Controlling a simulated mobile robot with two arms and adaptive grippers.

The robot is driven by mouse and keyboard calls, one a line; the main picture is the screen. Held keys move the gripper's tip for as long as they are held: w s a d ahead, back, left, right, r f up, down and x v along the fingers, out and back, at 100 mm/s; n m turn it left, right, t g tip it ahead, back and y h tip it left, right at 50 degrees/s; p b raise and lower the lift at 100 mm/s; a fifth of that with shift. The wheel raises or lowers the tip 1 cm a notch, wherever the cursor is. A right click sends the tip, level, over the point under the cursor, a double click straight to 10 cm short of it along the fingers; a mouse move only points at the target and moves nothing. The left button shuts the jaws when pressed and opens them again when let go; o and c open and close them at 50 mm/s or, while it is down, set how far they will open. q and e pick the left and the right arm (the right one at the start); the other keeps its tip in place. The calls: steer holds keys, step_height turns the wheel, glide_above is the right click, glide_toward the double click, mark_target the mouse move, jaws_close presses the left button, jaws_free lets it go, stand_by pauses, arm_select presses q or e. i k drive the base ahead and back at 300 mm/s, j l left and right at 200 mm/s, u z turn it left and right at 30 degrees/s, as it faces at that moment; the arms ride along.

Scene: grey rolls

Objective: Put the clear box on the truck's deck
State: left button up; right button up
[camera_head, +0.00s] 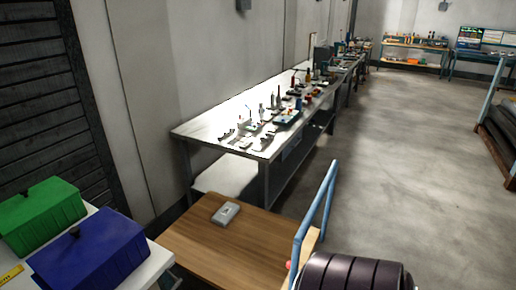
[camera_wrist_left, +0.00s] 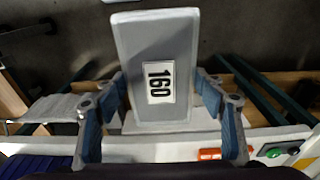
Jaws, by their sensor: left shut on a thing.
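My left gripper (camera_wrist_left: 160,105) is shut on a grey box (camera_wrist_left: 155,50) with a white label reading 160; its fingers are on both sides of it. Neither gripper shows in the head view.
A green bin (camera_head: 42,215) and a blue bin (camera_head: 90,255) stand on a white table (camera_head: 150,268) left of the deck. A long workbench (camera_head: 215,130) with small items stands behind. Much of the deck is bare.

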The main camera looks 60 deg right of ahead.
mark_target(211, 247)
steer(key=k+z, duration=0.15)
steer(key=z, duration=0.25)
steer(key=k+l+z, duration=0.1)
steer(key=z, duration=0.25)
steer(key=k+l+z, duration=0.15)
steer(key=z, duration=0.25)
steer(key=i+l+z, duration=0.1)
steer(key=i+l, duration=0.8)
steer(key=l, duration=0.2)
steer(key=i+l+z, duration=0.1)
steer(key=i+l, duration=0.85)
